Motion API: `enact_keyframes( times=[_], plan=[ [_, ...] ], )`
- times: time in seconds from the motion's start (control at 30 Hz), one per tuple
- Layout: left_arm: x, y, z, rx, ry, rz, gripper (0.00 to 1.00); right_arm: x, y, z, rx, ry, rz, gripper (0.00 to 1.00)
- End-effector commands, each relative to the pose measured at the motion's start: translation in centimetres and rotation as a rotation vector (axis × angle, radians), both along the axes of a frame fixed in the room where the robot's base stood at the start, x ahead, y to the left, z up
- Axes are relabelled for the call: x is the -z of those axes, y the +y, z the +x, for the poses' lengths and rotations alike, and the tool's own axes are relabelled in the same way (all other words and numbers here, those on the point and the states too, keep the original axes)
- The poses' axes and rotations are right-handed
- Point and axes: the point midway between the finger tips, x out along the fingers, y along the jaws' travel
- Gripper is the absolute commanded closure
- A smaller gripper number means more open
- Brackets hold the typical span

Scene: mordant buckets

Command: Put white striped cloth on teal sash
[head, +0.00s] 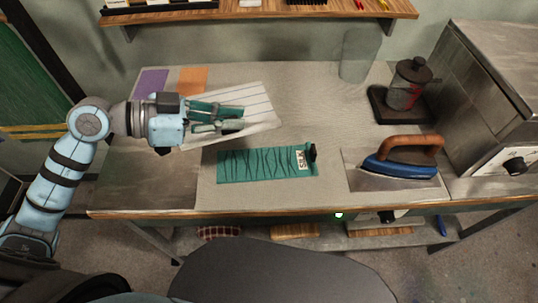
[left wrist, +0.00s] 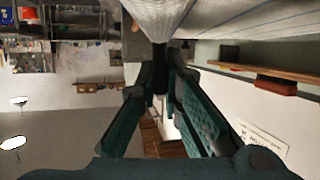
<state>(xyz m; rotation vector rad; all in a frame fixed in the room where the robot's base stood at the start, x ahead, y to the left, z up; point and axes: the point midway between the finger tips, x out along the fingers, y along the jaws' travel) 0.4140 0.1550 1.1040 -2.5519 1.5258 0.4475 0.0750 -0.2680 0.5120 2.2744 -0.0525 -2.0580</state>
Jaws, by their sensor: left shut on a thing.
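The white striped cloth (head: 262,105) is pale with thin dark lines. My left gripper (head: 238,117) is shut on it, and the fingers cover part of its left side in the head view. In the left wrist view the cloth (left wrist: 240,18) spreads across the top, at the tips of the left gripper (left wrist: 160,75). The teal sash (head: 240,166) lies flat on the table, with dark wavy lines and a white label at its right end. The cloth and gripper show just behind the sash; the height of the cloth is hard to tell. My right gripper is not in view.
A blue iron (head: 398,165) with a brown handle rests on a metal plate right of the sash. A glass jar (head: 358,55), a dark-lidded pot (head: 410,82) and a metal oven (head: 495,90) stand at the back right. Purple (head: 152,82) and orange (head: 192,79) patches lie at back left.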

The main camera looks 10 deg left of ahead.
Motion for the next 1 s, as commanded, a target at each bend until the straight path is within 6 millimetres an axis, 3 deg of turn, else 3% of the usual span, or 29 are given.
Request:
enact_keyframes(
  times=[0.03,0.1,0.2,0.27,0.37,0.6,1.0],
  plan=[
    [-0.2,-1.4,0.5,0.053,-0.018,-0.016,1.0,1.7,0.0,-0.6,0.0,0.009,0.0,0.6],
    [-1.2,-3.3,0.8,0.138,-0.02,-0.004,1.0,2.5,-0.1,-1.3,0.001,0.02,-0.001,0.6],
    [-1.8,-4.8,1.0,0.221,-0.019,0.021,1.0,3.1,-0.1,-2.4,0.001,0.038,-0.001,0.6],
    [-1.1,-5.2,0.9,0.241,-0.014,0.031,1.0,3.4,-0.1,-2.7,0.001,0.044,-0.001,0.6],
    [1.9,-5.2,0.9,0.244,-0.007,0.034,1.0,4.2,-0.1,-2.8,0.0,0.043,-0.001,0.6],
    [11.0,-5.1,0.7,0.242,-0.009,0.032,1.0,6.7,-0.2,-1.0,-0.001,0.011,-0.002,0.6],
    [17.6,-5.1,0.5,0.242,-0.014,0.034,1.0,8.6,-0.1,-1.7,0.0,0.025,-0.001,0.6]
  ],
)
